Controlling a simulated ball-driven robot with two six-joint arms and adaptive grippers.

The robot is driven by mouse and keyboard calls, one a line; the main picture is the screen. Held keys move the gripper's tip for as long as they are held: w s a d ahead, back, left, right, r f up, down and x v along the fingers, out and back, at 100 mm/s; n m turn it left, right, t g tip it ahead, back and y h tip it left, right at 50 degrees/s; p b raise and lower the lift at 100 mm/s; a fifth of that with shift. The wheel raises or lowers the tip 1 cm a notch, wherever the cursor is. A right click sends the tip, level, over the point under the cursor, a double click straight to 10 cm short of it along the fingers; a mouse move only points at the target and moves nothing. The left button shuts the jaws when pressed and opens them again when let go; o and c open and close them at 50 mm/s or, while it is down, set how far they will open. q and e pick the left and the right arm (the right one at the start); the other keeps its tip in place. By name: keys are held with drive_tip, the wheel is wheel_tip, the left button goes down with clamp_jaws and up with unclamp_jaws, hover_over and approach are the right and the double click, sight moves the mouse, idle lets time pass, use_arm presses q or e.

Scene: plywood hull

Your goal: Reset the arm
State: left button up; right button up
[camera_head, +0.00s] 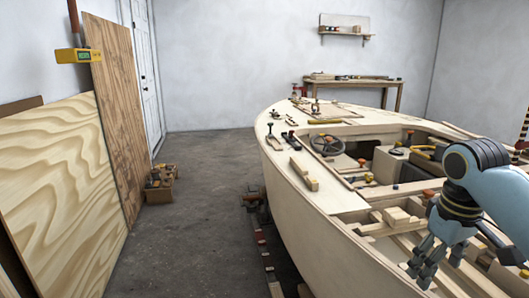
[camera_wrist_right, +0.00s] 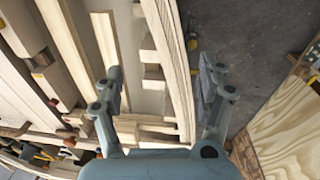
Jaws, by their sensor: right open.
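My right arm comes in from the right in the head view, and its gripper (camera_head: 433,262) hangs over the near right part of the plywood boat hull (camera_head: 318,229). The gripper is open and no object shows between its fingers. In the right wrist view the two fingers of the gripper (camera_wrist_right: 160,85) are spread wide, with the hull's edge (camera_wrist_right: 178,70) and grey floor seen between and beyond them. My left gripper does not show in either view.
Wood blocks (camera_head: 396,216) and tools lie on the hull near the gripper. Plywood sheets (camera_head: 65,190) lean on the left wall. A box of tools (camera_head: 159,190) stands on the floor. A workbench (camera_head: 355,82) is at the back. The floor (camera_head: 205,200) left of the hull is mostly clear.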

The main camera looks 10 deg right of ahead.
drive_tip(key=s+a+t, duration=0.1)
drive_tip(key=s+a, duration=0.4)
drive_tip(key=s, duration=0.6)
drive_tip(key=s+a+t, duration=0.2)
drive_tip(key=s+a, duration=0.3)
drive_tip(key=s, duration=0.6)
wheel_tip(320, 180, down, 27)
drive_tip(key=s+d+m+g, duration=0.1)
drive_tip(key=s+d+g, duration=0.1)
drive_tip(key=s+d, duration=0.1)
drive_tip(key=s+f+g, duration=0.1)
drive_tip(key=s+f, duration=1.4)
drive_tip(key=s, duration=0.2)
drive_tip(key=shift+s+d+f, duration=0.15)
drive_tip(key=shift+d+f, duration=0.1)
drive_tip(key=shift+f, duration=0.1)
